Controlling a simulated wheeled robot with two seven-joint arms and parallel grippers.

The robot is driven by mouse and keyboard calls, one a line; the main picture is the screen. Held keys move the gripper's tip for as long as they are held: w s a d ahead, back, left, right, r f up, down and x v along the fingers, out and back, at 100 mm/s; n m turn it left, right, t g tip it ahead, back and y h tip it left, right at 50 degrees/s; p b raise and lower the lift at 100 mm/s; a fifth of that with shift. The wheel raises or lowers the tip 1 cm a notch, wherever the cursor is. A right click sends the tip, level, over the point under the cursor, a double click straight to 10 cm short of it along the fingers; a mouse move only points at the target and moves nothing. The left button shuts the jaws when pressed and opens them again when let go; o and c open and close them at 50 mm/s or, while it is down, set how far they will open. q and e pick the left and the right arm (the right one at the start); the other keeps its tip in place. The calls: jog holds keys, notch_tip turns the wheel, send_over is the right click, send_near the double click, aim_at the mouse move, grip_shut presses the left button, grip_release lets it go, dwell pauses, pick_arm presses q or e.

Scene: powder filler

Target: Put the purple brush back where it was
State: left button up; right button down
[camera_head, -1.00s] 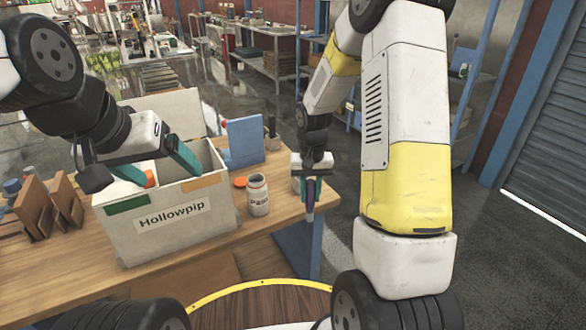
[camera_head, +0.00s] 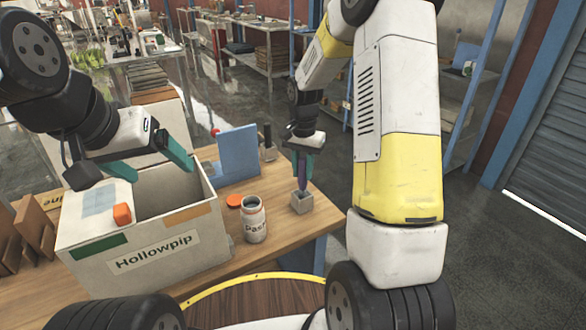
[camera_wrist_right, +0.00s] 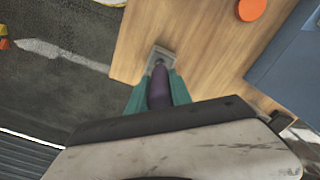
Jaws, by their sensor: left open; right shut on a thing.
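The purple brush (camera_head: 302,170) is upright in my right gripper (camera_head: 302,160), which is shut on it. Its lower end is at a small grey square holder (camera_head: 302,203) near the table's right edge; I cannot tell how deep it sits inside. In the right wrist view the brush (camera_wrist_right: 159,88) lies between the teal fingers (camera_wrist_right: 158,95), with the grey holder (camera_wrist_right: 159,57) beyond its tip. My left gripper (camera_head: 150,160) is open and empty above the white box labelled Hollowpip.
The open Hollowpip box (camera_head: 140,246) stands on the wooden table (camera_head: 215,275). A white jar (camera_head: 254,218) and its orange lid (camera_head: 234,201) are left of the holder. A blue panel (camera_head: 238,152) stands behind. Brown wooden pieces (camera_head: 35,222) are at the far left.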

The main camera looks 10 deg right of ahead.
jog(key=shift+f, duration=1.75)
jog(key=shift+f, duration=0.1)
jog(key=c, duration=1.2)
grip_release()
jog(key=shift+o, duration=0.2)
notch_tip(320, 180, up, 12)
jog(key=shift+r, duration=0.1)
notch_tip(320, 180, up, 6)
jog(key=n+t, duration=0.1)
send_over(302, 185)
jog(key=s, duration=0.3)
jog(key=s+a+r+n+t+y, duration=0.1)
jog(key=s+r+n+t, duration=0.1)
jog(key=s, duration=0.8)
jog(key=s+r+n+t+y, duration=0.1)
jog(key=s+r+n+t, duration=0.2)
jog(key=s, duration=0.7)
notch_tip(302, 185, up, 3)
jog(key=shift+a+f+n, duration=0.2)
jog(key=shift+a+n, duration=0.2)
jog(key=shift+n, duration=0.3)
